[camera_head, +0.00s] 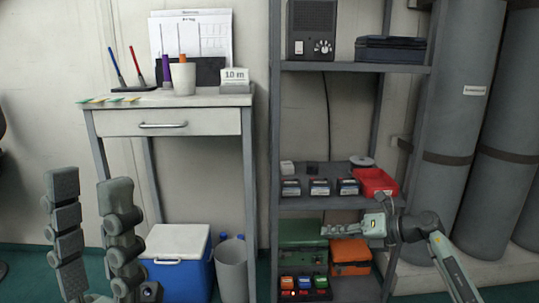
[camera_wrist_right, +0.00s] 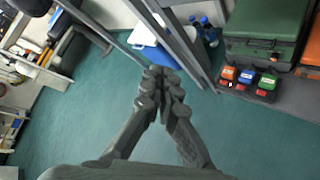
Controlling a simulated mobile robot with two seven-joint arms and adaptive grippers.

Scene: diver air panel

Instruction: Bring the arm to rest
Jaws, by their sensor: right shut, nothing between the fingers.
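My right arm (camera_head: 455,268) comes in from the lower right in the head view. Its gripper (camera_head: 326,230) points left in front of the shelf rack, between the middle and bottom shelves. In the right wrist view the fingers of this gripper (camera_wrist_right: 157,76) meet at the tips, with nothing held, above the green floor. My left gripper (camera_head: 88,185) stands upright at the lower left of the head view, its two fingers apart and empty, in front of the desk.
The grey shelf rack (camera_head: 276,110) holds a red bin (camera_head: 375,182), a green case (camera_head: 300,233), an orange case (camera_head: 350,250) and a block of coloured switches (camera_head: 302,285). A desk (camera_head: 165,121), a blue cooler (camera_head: 180,275) and a bin (camera_head: 232,268) stand left. Tall cylinders (camera_head: 460,100) stand right.

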